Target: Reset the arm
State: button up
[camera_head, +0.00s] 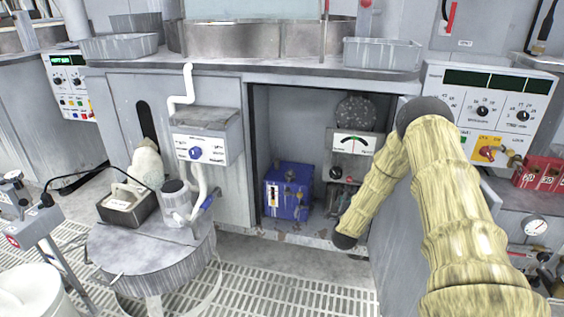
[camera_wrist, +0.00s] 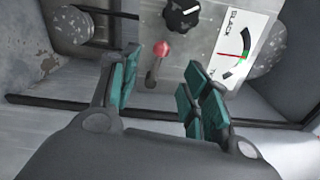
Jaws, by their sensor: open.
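My gripper (camera_wrist: 160,92) shows in the wrist view with its two teal-padded fingers spread apart. Nothing is held between them. A small lever with a red ball tip (camera_wrist: 161,50) on a grey panel shows in the gap beyond the fingers. In the head view my yellowish arm (camera_head: 460,210) reaches from the lower right, bends at a dark joint and comes down in front of the open cabinet. The gripper itself cannot be made out there.
The grey panel carries a black knob (camera_wrist: 182,17) and a dial gauge (camera_wrist: 240,45); the gauge also shows inside the cabinet (camera_head: 354,143). A blue box (camera_head: 287,191) stands on the cabinet floor. A round table (camera_head: 150,245) stands left. The grated floor (camera_head: 285,290) in front is clear.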

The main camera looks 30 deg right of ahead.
jog(key=s+a+f+n+g+y, duration=0.1)
jog(key=s+a+f+n+y, duration=0.25)
jog(key=a+f, duration=0.4)
jog(key=s+a+f+n+g+y, duration=0.2)
jog(key=s+a+f+n, duration=0.25)
jog(key=a, duration=0.55)
jog(key=s+a+f+n+g+y, duration=0.1)
jog(key=s+a+f+n+y, duration=0.3)
jog(key=a, duration=0.5)
jog(key=s+a+f+n+g+y, duration=0.15)
jog(key=s+a+n, duration=0.3)
jog(key=s, duration=0.45)
jog(key=s+a+f+n+g, duration=0.25)
jog(key=s+a+n, duration=0.2)
jog(key=s, duration=0.45)
jog(key=s+a+f+n+g+y, duration=0.1)
jog(key=s+a+f+n+g, duration=0.15)
jog(key=s+a, duration=0.5)
jog(key=s+r+n+g, duration=0.3)
jog(key=s+n, duration=0.1)
jog(key=s, duration=0.7)
notch_tip(320, 180, up, 28)
jog(key=p, duration=2.8)
jog(key=shift+w+f+p, duration=0.15)
jog(key=shift+f+p, duration=0.05)
jog(key=shift+p, duration=0.1)
